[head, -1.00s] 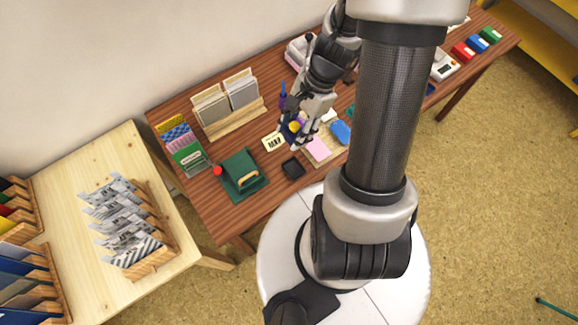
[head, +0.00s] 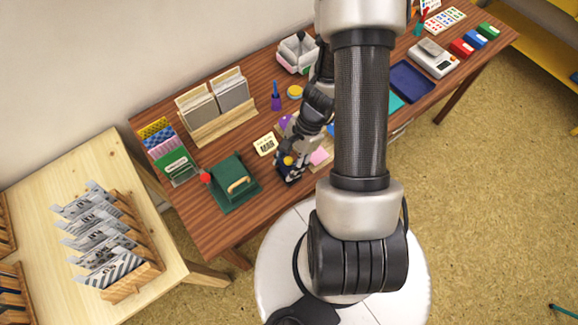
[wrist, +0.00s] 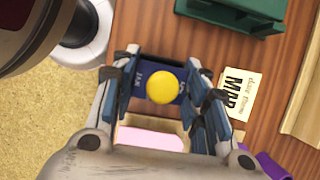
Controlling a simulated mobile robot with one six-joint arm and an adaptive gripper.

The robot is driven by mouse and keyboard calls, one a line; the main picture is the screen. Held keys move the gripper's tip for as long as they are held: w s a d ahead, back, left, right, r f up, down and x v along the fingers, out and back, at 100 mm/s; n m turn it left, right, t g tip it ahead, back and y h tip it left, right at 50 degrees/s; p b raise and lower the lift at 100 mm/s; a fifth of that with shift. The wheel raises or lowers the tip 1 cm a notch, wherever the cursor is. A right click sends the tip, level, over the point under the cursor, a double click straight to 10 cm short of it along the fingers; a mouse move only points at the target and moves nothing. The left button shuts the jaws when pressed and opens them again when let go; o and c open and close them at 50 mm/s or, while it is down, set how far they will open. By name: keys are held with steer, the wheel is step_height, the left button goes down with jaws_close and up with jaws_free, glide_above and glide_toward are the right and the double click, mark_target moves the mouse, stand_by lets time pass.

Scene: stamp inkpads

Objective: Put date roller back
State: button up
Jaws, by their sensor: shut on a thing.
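The date roller is a dark blue block with a round yellow knob (wrist: 162,87), seen between my fingers in the wrist view. My gripper (head: 290,170) is shut on it, near the front edge of the desk. In the head view, only part of the roller (head: 287,161) shows. A cream card (wrist: 238,92) with "date roller" and "MAR" printed on it lies on the desk beside my right finger in the wrist view. In the head view this card (head: 265,145) lies behind and left of my gripper. Whether the roller touches the desk is unclear.
A pink pad (wrist: 152,138) lies close by. A wooden card rack (head: 222,122) and a purple-based stamp (head: 276,100) stand farther back. The desk's front edge is near.

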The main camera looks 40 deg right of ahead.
steer(key=shift+f, duration=0.55)
steer(key=shift+f, duration=0.15)
steer(key=o, duration=1.1)
